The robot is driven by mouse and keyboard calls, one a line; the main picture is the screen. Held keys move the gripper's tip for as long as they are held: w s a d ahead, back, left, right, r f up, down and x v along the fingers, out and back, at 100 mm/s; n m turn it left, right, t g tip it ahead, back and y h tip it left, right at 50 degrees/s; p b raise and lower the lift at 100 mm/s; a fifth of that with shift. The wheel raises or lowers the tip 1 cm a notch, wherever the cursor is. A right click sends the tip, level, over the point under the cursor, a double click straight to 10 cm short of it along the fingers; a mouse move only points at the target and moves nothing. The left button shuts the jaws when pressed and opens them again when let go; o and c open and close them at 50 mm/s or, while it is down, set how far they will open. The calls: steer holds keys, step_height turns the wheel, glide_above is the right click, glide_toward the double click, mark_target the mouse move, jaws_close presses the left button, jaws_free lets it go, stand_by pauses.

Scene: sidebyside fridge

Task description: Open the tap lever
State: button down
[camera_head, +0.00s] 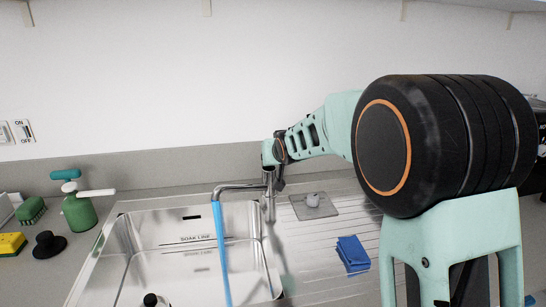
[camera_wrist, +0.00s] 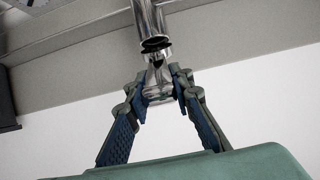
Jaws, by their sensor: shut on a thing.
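The chrome tap (camera_head: 240,187) stands behind the sink, its spout reaching left over the basin. A blue stream (camera_head: 222,250) runs down from the spout end into the sink. My gripper (camera_head: 273,181) is at the top of the tap, to the right of the spout. In the wrist view, my gripper (camera_wrist: 163,86) is shut on the tap lever (camera_wrist: 158,77), with one finger on each side of the shiny metal piece. The tap body (camera_wrist: 151,25) rises above it in that view. In the head view my gripper largely hides the lever.
The steel sink (camera_head: 245,292) has a drainboard on its right with a blue cloth (camera_head: 352,253) and a grey square plate (camera_head: 314,207). A green spray bottle (camera_head: 79,212), a yellow sponge (camera_head: 11,243) and a black knob-topped object (camera_head: 49,244) stand at left. A wall rises behind.

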steer(key=c, duration=1.7)
jaws_free()
steer(key=shift+w, duration=0.1)
steer(key=shift+o, duration=0.2)
steer(key=v, duration=1.2)
